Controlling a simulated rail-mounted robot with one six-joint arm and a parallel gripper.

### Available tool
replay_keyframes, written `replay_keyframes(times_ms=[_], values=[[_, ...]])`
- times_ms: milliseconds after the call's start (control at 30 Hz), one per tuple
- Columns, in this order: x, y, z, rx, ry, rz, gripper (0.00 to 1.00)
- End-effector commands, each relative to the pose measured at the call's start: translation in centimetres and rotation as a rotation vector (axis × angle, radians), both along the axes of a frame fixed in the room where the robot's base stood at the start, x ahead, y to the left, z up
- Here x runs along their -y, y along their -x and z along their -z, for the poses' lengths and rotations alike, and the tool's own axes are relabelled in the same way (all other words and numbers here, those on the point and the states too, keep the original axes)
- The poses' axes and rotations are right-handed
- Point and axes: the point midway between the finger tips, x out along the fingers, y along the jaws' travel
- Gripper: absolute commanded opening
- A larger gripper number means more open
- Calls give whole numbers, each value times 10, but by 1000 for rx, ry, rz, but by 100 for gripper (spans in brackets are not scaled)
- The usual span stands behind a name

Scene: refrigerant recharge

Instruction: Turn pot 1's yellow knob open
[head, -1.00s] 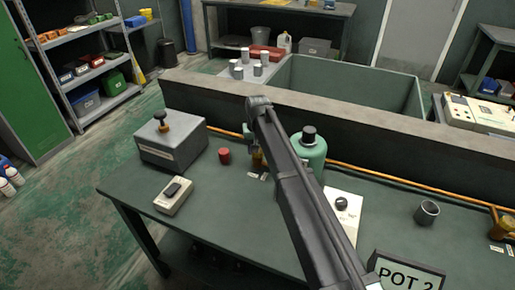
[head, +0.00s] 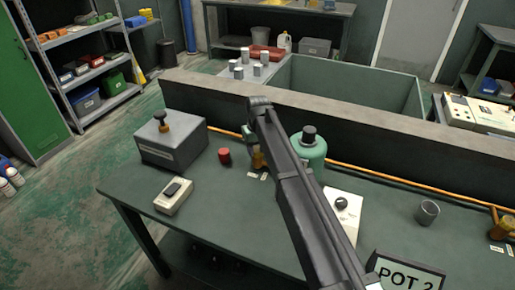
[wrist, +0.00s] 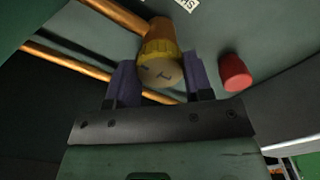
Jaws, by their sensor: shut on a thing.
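The yellow knob (wrist: 161,50) sits on a brass valve body with a copper pipe, and its round face with dark marks points toward the wrist camera. My gripper (wrist: 161,78) has one dark purple finger on each side of the knob and is shut on it. In the head view, a small part of the brass valve (head: 257,160) shows at the left edge of my arm. My arm hides most of the gripper there.
A red cap (head: 225,156) stands close to the left of the valve and also shows in the wrist view (wrist: 235,72). A green bottle (head: 312,150) stands behind my arm. A grey box (head: 172,148) and a handheld device (head: 174,196) lie left.

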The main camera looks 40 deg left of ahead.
Motion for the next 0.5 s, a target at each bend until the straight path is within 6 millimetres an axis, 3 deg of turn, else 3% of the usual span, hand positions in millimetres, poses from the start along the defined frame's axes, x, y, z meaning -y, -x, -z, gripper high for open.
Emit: replay_keyframes(times_ms=[33, 200, 500], values=[[0, 0, 0, 0, 1, -1, 48], [0, 0, 0, 0, 0, 0, 72], [0, 0, -3, 0, 0, 0, 72]])
